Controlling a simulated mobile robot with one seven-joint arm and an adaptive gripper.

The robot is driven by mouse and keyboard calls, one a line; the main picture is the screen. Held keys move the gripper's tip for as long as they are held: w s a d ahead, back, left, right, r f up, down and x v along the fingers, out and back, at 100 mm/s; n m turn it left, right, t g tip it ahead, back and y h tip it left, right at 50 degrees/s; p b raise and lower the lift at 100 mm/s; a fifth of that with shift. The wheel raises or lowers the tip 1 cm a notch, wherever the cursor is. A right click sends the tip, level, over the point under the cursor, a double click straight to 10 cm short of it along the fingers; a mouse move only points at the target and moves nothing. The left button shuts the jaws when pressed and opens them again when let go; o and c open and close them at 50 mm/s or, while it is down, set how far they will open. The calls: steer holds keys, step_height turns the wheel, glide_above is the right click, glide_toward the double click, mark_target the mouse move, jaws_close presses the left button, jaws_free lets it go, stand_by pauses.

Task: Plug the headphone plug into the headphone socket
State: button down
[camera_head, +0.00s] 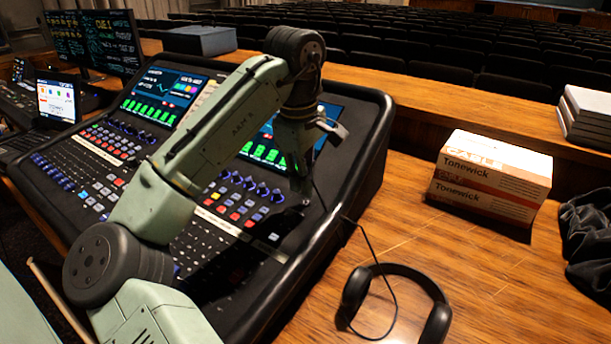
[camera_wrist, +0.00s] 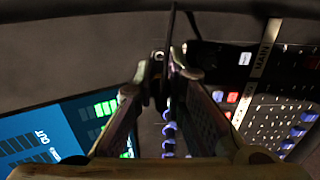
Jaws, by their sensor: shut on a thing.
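My gripper (camera_head: 300,188) is low over the right part of the mixing desk (camera_head: 347,190). It is shut on the headphone plug, which is dark and mostly hidden between the fingers. In the wrist view the fingertips (camera_wrist: 166,66) are close together, with a thin dark cable (camera_wrist: 173,18) running up from them. The cable hangs from the gripper over the desk's right edge to the black headphones (camera_head: 403,272) on the wooden table. I cannot make out the headphone socket, or whether the plug touches the desk.
A white and orange Tonewick cable box (camera_head: 490,180) stands on the table to the right. Black cloth (camera_head: 588,235) and stacked books (camera_head: 588,115) lie at the far right. Faders, knobs and a lit screen (camera_wrist: 70,135) surround the gripper. The table between desk and box is clear.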

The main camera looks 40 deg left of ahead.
steer(key=shift+a+f, duration=0.1)
steer(key=shift+f, duration=0.05)
steer(key=shift+w+f, duration=0.15)
steer(key=shift+f, duration=0.65)
steer(key=shift+p, duration=1.15)
stand_by(1.7)
steer(key=shift+f, duration=0.65)
stand_by(0.5)
steer(key=c, duration=1.6)
jaws_free()
steer(key=shift+o, duration=0.2)
steer(key=shift+r, duration=0.1)
